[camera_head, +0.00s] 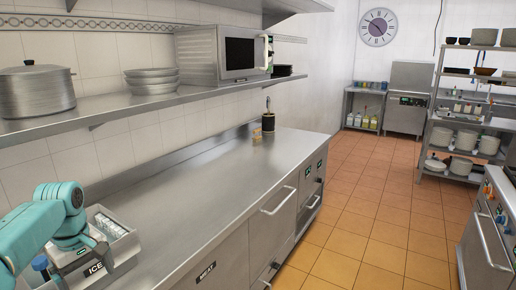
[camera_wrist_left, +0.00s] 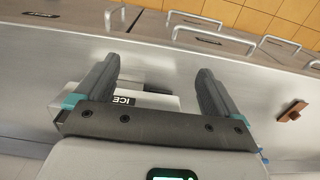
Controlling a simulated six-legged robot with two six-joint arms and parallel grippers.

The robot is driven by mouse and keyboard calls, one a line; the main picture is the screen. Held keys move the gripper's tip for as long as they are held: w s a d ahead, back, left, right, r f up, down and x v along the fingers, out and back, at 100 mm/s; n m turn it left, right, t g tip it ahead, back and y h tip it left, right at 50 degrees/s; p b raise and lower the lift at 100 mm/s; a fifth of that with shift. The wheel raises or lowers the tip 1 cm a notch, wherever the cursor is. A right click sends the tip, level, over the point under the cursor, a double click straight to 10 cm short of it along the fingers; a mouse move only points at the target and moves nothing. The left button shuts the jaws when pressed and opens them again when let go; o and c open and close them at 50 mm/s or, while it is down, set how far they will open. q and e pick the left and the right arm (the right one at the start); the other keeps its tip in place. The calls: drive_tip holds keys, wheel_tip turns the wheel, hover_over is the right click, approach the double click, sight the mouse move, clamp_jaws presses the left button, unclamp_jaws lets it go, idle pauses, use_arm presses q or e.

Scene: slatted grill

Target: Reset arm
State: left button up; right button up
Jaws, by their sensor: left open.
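My left arm (camera_head: 48,225) comes in from the left in the head view, bent over the metal bin labelled ICE (camera_head: 124,253) at the counter's near left. In the wrist view my left gripper (camera_wrist_left: 157,66) has its two dark fingers spread wide, with nothing gripped between them. Part of the ICE bin (camera_wrist_left: 160,102) shows beyond the gripper's base, between the fingers. I cannot tell whether the gripper touches the bin. My right gripper is in neither view.
The steel counter (camera_head: 205,185) is mostly clear; a black utensil cup (camera_head: 268,123) stands at its far end. A shelf above holds a pot (camera_head: 37,92), stacked plates (camera_head: 152,81) and a microwave (camera_head: 228,54). Open tiled floor (camera_head: 375,205) lies to the right, before a stove (camera_head: 488,230).

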use_arm(q)
drive_tip(key=s+d+f+m+h, duration=0.1)
drive_tip(key=d+f+m, duration=0.2)
drive_tip(key=d+f, duration=0.7)
drive_tip(key=d+f+m+h, duration=0.25)
drive_tip(key=d+f, duration=0.35)
drive_tip(key=f, duration=0.9)
drive_tip(key=s+d+f+m, duration=0.2)
drive_tip(key=s+d+f, duration=0.3)
drive_tip(key=s, duration=0.5)
drive_tip(key=s+d+f+m, duration=0.3)
drive_tip(key=s+d+f, duration=0.3)
drive_tip(key=s, duration=0.5)
drive_tip(key=d, duration=0.2)
drive_tip(key=shift+d, duration=0.4)
drive_tip(key=shift+s+h, duration=0.1)
drive_tip(key=shift+h, duration=0.15)
drive_tip(key=c, duration=0.9)
drive_tip(key=shift+a+f+t, duration=0.1)
drive_tip(key=shift+a+t, duration=0.15)
drive_tip(key=shift+t, duration=0.05)
drive_tip(key=shift+c, duration=0.5)
